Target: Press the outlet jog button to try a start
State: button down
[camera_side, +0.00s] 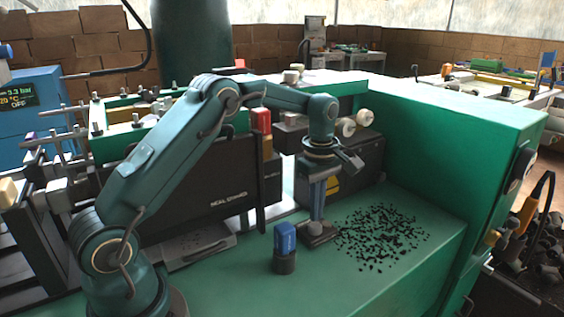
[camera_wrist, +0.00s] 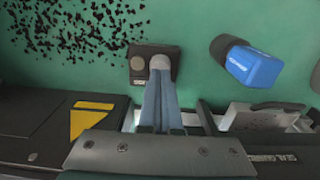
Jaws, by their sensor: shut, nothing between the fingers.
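A small dark control box (camera_side: 317,236) sits on the green machine top. It also shows in the wrist view (camera_wrist: 141,52), with two round buttons, an upper one (camera_wrist: 137,63) and a lower one (camera_wrist: 138,84), on its left half. My gripper (camera_side: 317,222) points straight down over the box, fingers together and empty. In the wrist view my fingertips (camera_wrist: 160,64) are over the right half of the box, beside the two buttons, and cover that part. I cannot tell whether the fingertips touch the box. No label shows which button is the outlet jog.
A blue-handled item (camera_side: 285,238) stands in a dark round holder, left of the box. Black chips (camera_side: 382,237) lie scattered to the right. A dark machine housing (camera_side: 345,165) stands behind, and a tall green cabinet (camera_side: 450,130) rises at the right. The green top in front is clear.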

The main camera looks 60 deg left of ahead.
aim_at(315, 225)
jog(key=shift+f, duration=0.6)
jog(key=shift+f, duration=0.4)
jog(key=shift+r, duration=0.15)
dwell(0.4)
jog(key=shift+r, duration=1.15)
jog(key=shift+r, duration=1.5)
